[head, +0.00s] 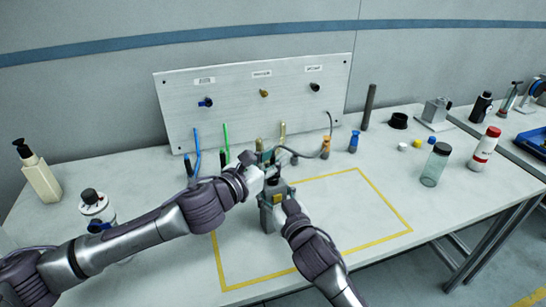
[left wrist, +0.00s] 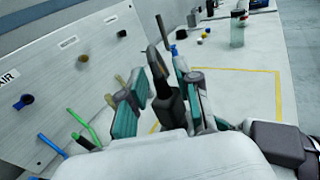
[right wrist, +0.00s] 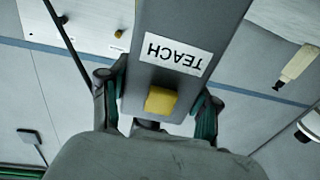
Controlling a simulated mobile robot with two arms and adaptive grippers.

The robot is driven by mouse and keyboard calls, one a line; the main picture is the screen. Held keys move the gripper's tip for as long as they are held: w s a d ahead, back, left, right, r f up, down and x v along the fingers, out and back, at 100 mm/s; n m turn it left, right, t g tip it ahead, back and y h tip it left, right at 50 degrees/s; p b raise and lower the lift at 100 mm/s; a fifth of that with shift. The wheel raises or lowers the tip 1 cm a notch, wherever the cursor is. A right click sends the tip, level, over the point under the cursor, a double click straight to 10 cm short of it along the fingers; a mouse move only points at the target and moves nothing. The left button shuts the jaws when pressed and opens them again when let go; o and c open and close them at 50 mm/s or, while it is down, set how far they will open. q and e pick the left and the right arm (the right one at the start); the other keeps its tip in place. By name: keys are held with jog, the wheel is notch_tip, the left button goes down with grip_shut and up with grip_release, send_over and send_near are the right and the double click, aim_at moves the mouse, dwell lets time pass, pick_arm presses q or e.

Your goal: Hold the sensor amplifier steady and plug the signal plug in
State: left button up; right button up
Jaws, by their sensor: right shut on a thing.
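The sensor amplifier (head: 268,217) is a grey box standing on the table. In the right wrist view it carries a TEACH label (right wrist: 173,54) and a yellow button (right wrist: 160,100). My right gripper (head: 279,198) is shut on the amplifier, with a finger on each side of it in the right wrist view (right wrist: 155,108). My left gripper (head: 268,166) is just above the amplifier. In the left wrist view a dark plug (left wrist: 172,104), seemingly the signal plug, stands between its teal-padded fingers (left wrist: 166,100). Whether the pads press on it cannot be told, and its tip is hidden.
A tilted panel (head: 250,100) with labelled sockets stands behind. A dark cable (head: 331,125) runs from it toward my left gripper. A yellow outline (head: 385,201) marks clear table on the right. Bottles stand farther right.

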dwell(0.3)
pick_arm(q)
jog(key=v, duration=1.2)
pick_arm(e)
jog(key=o, duration=1.5)
jog(key=shift+c, duration=0.2)
